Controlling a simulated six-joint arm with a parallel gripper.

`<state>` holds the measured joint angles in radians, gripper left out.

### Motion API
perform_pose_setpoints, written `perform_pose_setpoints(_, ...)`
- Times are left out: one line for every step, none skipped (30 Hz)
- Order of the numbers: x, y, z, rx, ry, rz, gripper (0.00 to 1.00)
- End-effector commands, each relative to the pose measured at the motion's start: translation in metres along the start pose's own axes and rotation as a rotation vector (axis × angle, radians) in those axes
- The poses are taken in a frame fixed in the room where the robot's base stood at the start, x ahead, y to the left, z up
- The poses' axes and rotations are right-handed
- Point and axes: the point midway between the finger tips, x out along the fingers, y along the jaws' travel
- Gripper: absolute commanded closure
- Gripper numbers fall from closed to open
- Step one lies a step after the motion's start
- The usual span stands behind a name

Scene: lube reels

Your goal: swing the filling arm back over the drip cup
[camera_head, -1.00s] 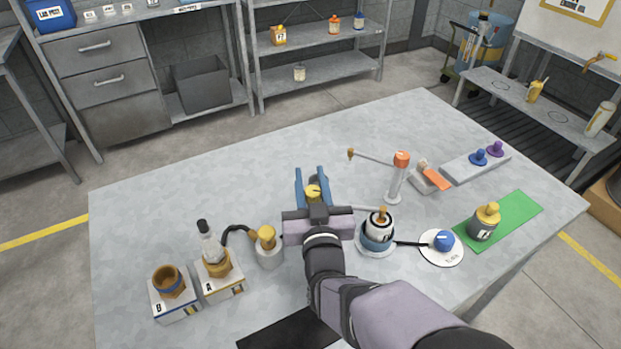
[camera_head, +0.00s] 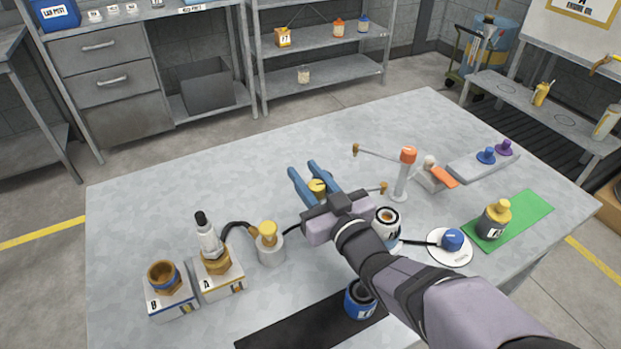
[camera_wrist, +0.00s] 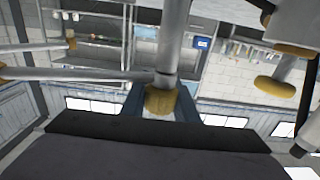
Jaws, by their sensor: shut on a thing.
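My gripper (camera_head: 312,182) has its blue fingers shut on a gold knob (camera_head: 318,187), which tops a grey column in the wrist view (camera_wrist: 160,101). The filling arm reaches right from this column as a thin grey rod, ending in a brass tip (camera_head: 383,187). In the wrist view, which is upside down, the rod (camera_wrist: 80,75) runs left. The brass tip stands behind a white open pot (camera_head: 387,218), not over its mouth. My wrist partly hides the pot. I cannot make out for certain which thing is the drip cup.
An orange-topped post (camera_head: 405,172) with its own rod stands right of my gripper. A gold-capped grey cylinder (camera_head: 270,246) with a black hose is at left. The table's back left is clear.

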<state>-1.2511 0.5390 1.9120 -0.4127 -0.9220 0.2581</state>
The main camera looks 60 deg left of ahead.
Motion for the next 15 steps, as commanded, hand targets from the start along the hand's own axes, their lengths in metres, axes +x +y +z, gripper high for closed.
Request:
perform_pose_setpoints(0.000, 0.002, 0.000, 0.001, 0.000, -0.032, 1.00)
perform_pose_setpoints(0.000, 0.001, -0.001, 0.000, 0.000, -0.055, 1.00)
perform_pose_setpoints(0.000, 0.000, -0.002, 0.001, 0.001, -0.085, 1.00)
perform_pose_setpoints(0.000, -0.001, -0.001, 0.001, -0.001, -0.107, 1.00)
perform_pose_setpoints(-0.001, -0.002, -0.002, 0.002, -0.001, -0.129, 1.00)
perform_pose_setpoints(-0.001, -0.003, -0.002, 0.002, 0.000, -0.157, 1.00)
perform_pose_setpoints(-0.001, -0.004, -0.002, 0.002, -0.001, -0.178, 1.00)
perform_pose_setpoints(-0.001, -0.005, -0.003, 0.003, 0.000, -0.198, 1.00)
perform_pose_setpoints(-0.001, -0.006, -0.003, 0.003, 0.000, -0.224, 1.00)
perform_pose_setpoints(-0.001, -0.007, -0.002, 0.003, -0.001, -0.243, 1.00)
perform_pose_setpoints(-0.001, -0.008, -0.003, 0.003, 0.001, -0.261, 1.00)
perform_pose_setpoints(-0.001, -0.008, -0.002, 0.003, 0.000, -0.283, 1.00)
perform_pose_setpoints(-0.002, -0.009, -0.002, 0.003, 0.000, -0.300, 1.00)
perform_pose_setpoints(-0.002, -0.010, -0.003, 0.003, 0.000, -0.316, 1.00)
perform_pose_setpoints(-0.002, -0.011, -0.002, 0.002, 0.000, -0.335, 1.00)
